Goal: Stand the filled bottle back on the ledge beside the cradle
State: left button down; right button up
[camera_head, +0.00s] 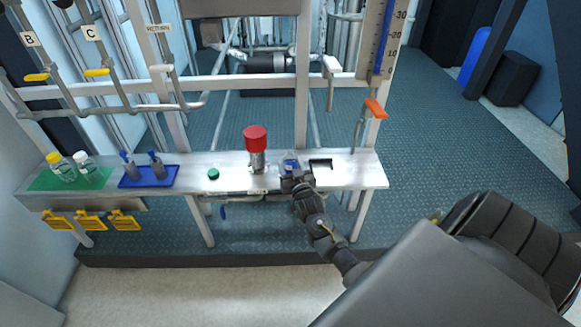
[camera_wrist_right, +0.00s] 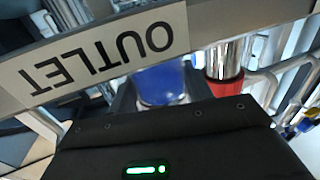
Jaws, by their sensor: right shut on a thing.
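My right gripper (camera_head: 291,175) reaches in over the front edge of the pale metal ledge (camera_head: 360,174). It is shut on a small bottle (camera_head: 291,164) that shows blue and is mostly hidden by the gripper. In the right wrist view the blue bottle (camera_wrist_right: 162,82) shows beyond the dark gripper body, below an OUTLET label. Just right of the bottle in the head view is a dark square frame or recess (camera_head: 320,164), perhaps the cradle. I cannot tell whether the bottle touches the ledge. My left gripper is not in view.
A red-topped metal fitting (camera_head: 256,140) stands left of the bottle. A green cap (camera_head: 213,174) lies on the ledge farther left. An orange-handled valve (camera_head: 375,108) rises behind the ledge's right end.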

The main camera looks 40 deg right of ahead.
dwell(0.3)
jog(key=o, duration=1.1)
